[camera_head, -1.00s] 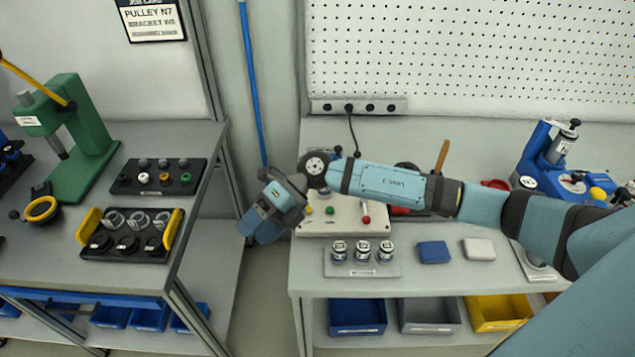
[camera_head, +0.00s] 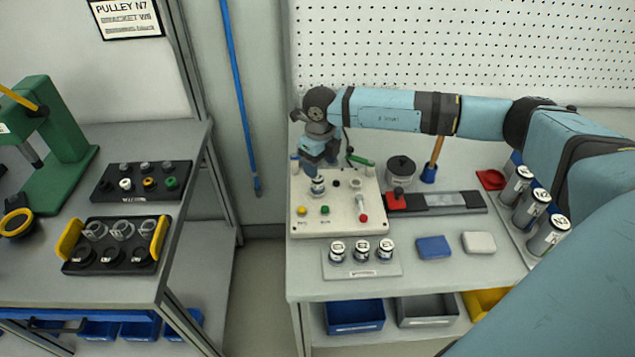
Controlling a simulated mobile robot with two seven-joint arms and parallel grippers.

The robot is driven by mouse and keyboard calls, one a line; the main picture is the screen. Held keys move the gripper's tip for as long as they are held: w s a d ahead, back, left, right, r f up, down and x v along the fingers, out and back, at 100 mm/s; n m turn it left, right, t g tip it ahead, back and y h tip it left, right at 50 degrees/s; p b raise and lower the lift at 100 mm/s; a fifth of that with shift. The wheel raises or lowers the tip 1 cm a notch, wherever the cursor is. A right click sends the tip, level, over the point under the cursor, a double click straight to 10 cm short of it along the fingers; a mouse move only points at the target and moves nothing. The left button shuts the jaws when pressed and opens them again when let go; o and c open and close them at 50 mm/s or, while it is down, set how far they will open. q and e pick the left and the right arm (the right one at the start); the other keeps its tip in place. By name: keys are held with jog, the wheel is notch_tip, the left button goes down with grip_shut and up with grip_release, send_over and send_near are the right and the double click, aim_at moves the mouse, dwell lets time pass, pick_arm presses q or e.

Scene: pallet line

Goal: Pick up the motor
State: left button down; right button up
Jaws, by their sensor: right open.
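My right gripper (camera_head: 316,168) points down over the white test panel (camera_head: 345,225) on the right bench. Its fingers are open, just above and behind a small silver cylinder with a dark band (camera_head: 318,186) standing on the panel's back left. This cylinder may be the motor; I cannot read a label on it. Whether the fingers reach around it is hard to tell. Three similar small cylinders (camera_head: 361,250) stand in a light rack in front of the panel. Larger silver cylinders (camera_head: 531,206) stand in a row at the right. My left gripper is out of view.
The panel carries a red-knobbed lever (camera_head: 363,216) and yellow and green buttons. A blue block (camera_head: 433,247) and a white block (camera_head: 479,242) lie in front. A dark strip with a red block (camera_head: 396,201) lies right of the panel. A gap separates the left bench (camera_head: 190,180).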

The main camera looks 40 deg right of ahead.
aim_at(318, 180)
jog(key=shift+a+f+p, duration=0.2)
jog(key=shift+f+p, duration=0.1)
jog(key=shift+f, duration=1.2)
jog(key=shift+a+f+p, duration=0.2)
jog(key=shift+f+p, duration=0.1)
jog(key=shift+f, duration=1.15)
jog(key=c, duration=1)
jog(key=shift+r, duration=0.1)
